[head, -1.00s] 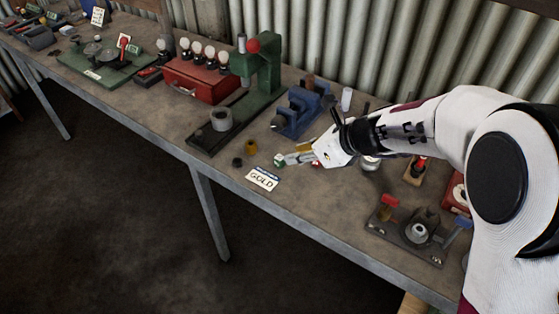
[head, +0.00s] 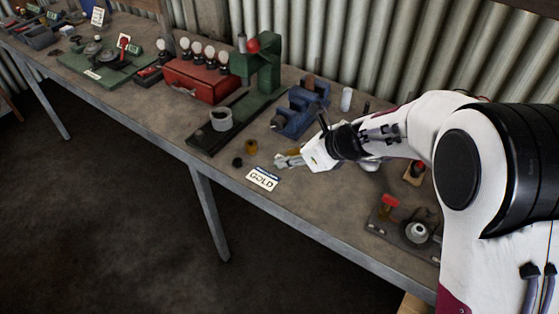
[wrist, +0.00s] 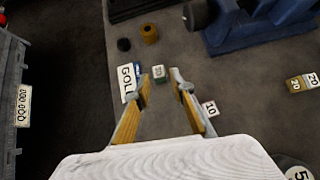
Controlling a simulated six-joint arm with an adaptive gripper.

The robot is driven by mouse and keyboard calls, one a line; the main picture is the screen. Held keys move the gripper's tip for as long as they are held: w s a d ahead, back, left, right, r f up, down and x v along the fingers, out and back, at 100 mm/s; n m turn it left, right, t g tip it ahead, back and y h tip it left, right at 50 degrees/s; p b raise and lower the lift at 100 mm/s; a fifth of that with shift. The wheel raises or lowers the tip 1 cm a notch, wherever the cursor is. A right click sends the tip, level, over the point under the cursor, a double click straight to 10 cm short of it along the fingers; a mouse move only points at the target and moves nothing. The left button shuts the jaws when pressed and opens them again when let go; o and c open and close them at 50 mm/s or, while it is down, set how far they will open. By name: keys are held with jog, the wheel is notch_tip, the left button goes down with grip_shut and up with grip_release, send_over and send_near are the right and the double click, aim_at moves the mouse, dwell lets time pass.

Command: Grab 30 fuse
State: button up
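My gripper (wrist: 160,83) is open, with one yellow-padded finger on each side of the block's line. The block shows between the fingertips, with gaps on both sides; I cannot tell whether the tips are down at its height. In the head view my gripper (head: 285,161) is low over the bench near its front edge, and its fingers mostly hide the block.
A GOLD sign (wrist: 127,78) lies close by the left finger. A 10 label (wrist: 210,108) is right of the right finger, and yellowish 20 pieces (wrist: 294,84) lie farther right. A blue vise (head: 297,112) stands behind. A brass cylinder (wrist: 149,33) and dark cylinder (wrist: 124,44) stand beyond.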

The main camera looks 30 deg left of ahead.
jog(key=shift+x, duration=1.75)
jog(key=shift+d, duration=0.1)
jog(key=c, duration=0.6)
